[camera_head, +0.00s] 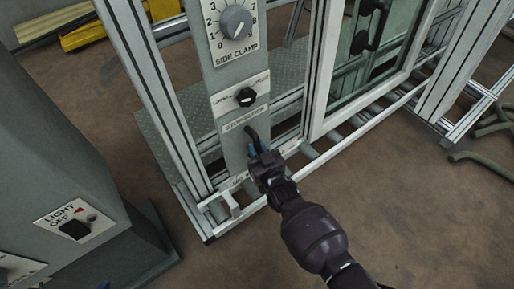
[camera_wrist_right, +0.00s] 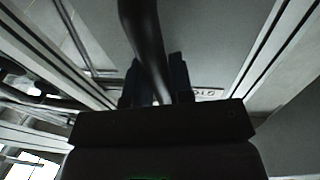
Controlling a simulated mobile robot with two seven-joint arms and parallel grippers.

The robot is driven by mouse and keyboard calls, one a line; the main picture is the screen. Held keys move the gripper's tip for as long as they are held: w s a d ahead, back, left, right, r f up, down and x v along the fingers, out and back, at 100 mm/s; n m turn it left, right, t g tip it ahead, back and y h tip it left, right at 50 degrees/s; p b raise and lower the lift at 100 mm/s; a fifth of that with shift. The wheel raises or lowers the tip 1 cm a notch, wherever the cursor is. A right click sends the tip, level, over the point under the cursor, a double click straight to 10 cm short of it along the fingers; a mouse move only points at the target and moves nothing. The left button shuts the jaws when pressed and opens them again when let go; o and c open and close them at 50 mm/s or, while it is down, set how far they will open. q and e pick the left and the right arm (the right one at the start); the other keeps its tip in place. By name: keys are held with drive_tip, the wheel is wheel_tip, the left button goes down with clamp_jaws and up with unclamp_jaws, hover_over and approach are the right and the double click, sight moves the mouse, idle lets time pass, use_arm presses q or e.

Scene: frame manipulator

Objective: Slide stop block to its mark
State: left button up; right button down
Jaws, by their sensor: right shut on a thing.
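My right gripper (camera_head: 256,148) is at the lower end of the grey control panel (camera_head: 233,75), just below a small label strip (camera_head: 245,118). It is shut on a black curved handle (camera_head: 250,133). In the right wrist view the handle (camera_wrist_right: 146,40) runs up from between the dark fingers (camera_wrist_right: 158,80). Part of a label (camera_wrist_right: 207,92) shows beside the fingers. The gripper and arm hide much of the lower rail, so I cannot make out the stop block's body or its mark. My left gripper is not in view.
A side clamp dial (camera_head: 236,22) and a black knob (camera_head: 245,97) sit above on the panel. A framed glass door (camera_head: 312,110) stands close to the right. A white bracket (camera_head: 230,203) juts from the bottom rail. A grey cabinet (camera_head: 50,150) stands left.

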sight(264, 130)
drive_tip(key=w+d, duration=0.1)
drive_tip(key=d, duration=0.1)
drive_tip(key=w+d, duration=0.2)
drive_tip(key=shift+d, duration=0.15)
drive_tip(key=c, duration=1)
unclamp_jaws()
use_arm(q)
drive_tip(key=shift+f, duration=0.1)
use_arm(e)
drive_tip(key=shift+s, duration=0.1)
